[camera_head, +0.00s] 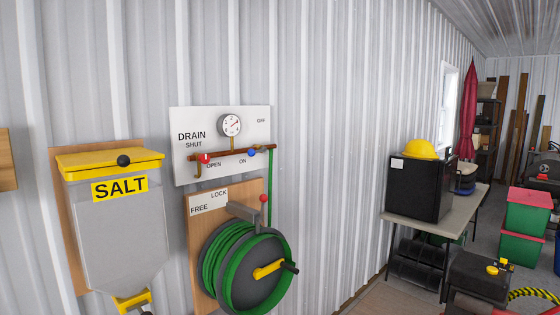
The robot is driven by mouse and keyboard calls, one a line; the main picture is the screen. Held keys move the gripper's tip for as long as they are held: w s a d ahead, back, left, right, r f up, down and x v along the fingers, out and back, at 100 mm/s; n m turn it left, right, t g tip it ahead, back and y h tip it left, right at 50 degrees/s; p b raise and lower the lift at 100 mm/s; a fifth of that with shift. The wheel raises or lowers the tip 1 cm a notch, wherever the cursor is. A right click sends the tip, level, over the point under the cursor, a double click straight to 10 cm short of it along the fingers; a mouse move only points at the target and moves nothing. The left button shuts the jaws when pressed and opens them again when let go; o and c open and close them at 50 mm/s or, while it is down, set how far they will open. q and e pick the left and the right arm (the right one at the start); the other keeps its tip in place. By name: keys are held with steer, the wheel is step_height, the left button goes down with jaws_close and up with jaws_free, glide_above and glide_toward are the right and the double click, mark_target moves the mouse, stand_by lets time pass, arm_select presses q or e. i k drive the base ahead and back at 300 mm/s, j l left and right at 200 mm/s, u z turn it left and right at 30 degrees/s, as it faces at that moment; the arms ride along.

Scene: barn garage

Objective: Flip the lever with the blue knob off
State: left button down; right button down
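A white wall panel (181,117) carries a copper pipe (225,154) with a round gauge (230,125) above it. The lever's blue knob (252,152) is near the pipe's right end, close to the printed word ON. The word OFF is printed higher up, at the panel's upper right. The lever's arm is too small to make out. A red knob (205,158) is near the pipe's left end, between the words SHUT and OPEN. Neither of my grippers is in view.
A green hose reel (239,270) with a red-knobbed lever (263,199) is below the panel; its green hose rises to the pipe's right end. A salt bin (120,220) hangs at left. A table (440,215) with a black cabinet (421,185) stands right. The wall right of the panel is bare.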

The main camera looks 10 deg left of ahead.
mark_target(251, 152)
steer(key=i+l, duration=0.4)
steer(key=l, duration=0.15)
steer(key=i+l, duration=0.8)
steer(key=l, duration=0.25)
steer(key=i+j+u, duration=0.05)
